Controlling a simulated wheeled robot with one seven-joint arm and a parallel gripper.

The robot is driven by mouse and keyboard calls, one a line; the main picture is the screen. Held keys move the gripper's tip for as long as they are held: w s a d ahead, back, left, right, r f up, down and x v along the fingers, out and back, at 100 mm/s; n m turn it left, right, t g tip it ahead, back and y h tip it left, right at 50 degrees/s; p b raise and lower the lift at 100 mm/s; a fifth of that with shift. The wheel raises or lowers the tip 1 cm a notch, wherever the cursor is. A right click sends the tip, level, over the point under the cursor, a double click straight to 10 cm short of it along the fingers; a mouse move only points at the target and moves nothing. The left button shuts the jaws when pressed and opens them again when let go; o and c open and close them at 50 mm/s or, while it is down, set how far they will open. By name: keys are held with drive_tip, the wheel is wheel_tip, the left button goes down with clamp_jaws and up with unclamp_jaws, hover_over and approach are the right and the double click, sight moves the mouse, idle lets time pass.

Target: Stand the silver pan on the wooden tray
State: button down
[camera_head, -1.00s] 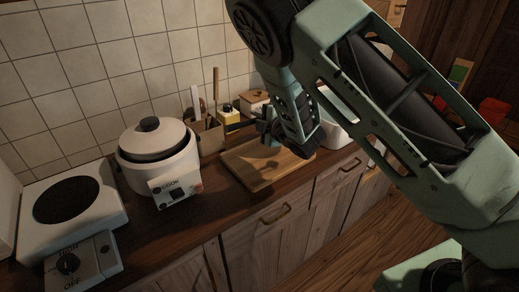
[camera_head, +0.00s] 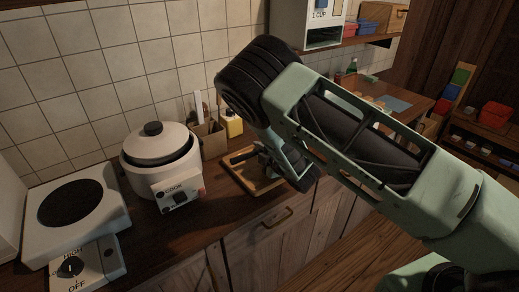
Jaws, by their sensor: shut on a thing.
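The wooden tray (camera_head: 239,182) lies on the counter to the right of the rice cooker. Its left and front edges show, and its middle looks dark. My arm covers its right part. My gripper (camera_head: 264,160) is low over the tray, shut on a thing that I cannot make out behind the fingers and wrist. Whether that thing touches the tray is unclear. I cannot pick out a silver pan anywhere in view.
A white rice cooker (camera_head: 161,163) stands close left of the tray, and a hot plate (camera_head: 73,204) is further left. A utensil holder (camera_head: 211,140) and a yellow bottle (camera_head: 232,125) stand behind the tray. The counter's front edge is near.

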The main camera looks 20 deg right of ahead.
drive_tip(key=c, duration=1.8)
unclamp_jaws()
drive_tip(key=shift+f, duration=0.15)
drive_tip(key=shift+c, duration=0.2)
drive_tip(key=o, duration=0.4)
drive_tip(key=shift+o, duration=0.2)
